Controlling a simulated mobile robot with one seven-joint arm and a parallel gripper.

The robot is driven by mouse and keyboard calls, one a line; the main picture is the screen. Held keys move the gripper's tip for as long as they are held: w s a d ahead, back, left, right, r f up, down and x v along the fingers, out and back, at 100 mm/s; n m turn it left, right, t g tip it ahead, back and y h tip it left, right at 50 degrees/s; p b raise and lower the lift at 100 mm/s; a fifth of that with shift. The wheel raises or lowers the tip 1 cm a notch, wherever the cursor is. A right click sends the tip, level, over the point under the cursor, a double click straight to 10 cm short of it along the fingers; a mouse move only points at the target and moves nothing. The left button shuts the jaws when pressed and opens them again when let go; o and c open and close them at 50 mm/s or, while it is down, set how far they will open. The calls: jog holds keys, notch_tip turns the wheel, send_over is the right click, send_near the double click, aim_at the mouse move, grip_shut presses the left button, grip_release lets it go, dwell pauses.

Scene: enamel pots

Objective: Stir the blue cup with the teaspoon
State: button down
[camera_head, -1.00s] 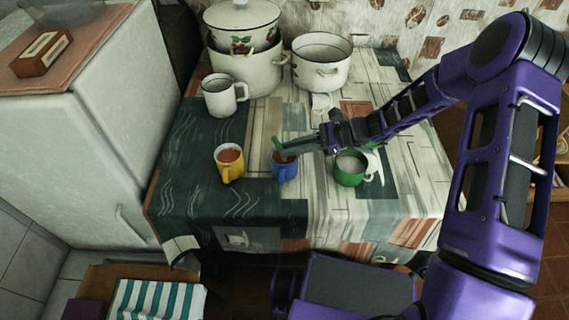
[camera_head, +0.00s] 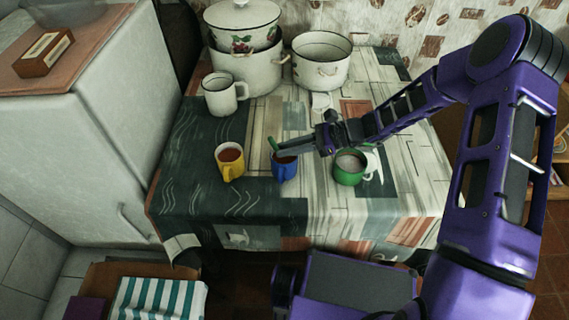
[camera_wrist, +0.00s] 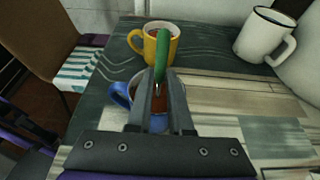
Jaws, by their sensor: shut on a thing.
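The blue cup (camera_head: 284,169) stands upright on the table with brown liquid in it, between the yellow cup and the green cup. In the wrist view the blue cup (camera_wrist: 121,94) is partly hidden behind my fingers. My gripper (camera_head: 283,149) is over the blue cup and shut on the teaspoon. The teaspoon's green handle (camera_head: 272,143) sticks up above the fingers, and it also shows in the wrist view (camera_wrist: 162,58). The spoon's lower end is hidden by the fingers and the cup.
The yellow cup (camera_head: 229,161) stands close on the left and the green cup (camera_head: 349,168) on the right. A white mug (camera_head: 218,97) and enamel pots (camera_head: 320,62) stand farther back.

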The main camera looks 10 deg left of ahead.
aim_at(273, 138)
jog(key=shift+r+p, duration=1.9)
jog(key=shift+r, duration=1.7)
jog(key=shift+r, duration=0.1)
notch_tip(273, 138, up, 4)
jog(key=shift+f, duration=0.1)
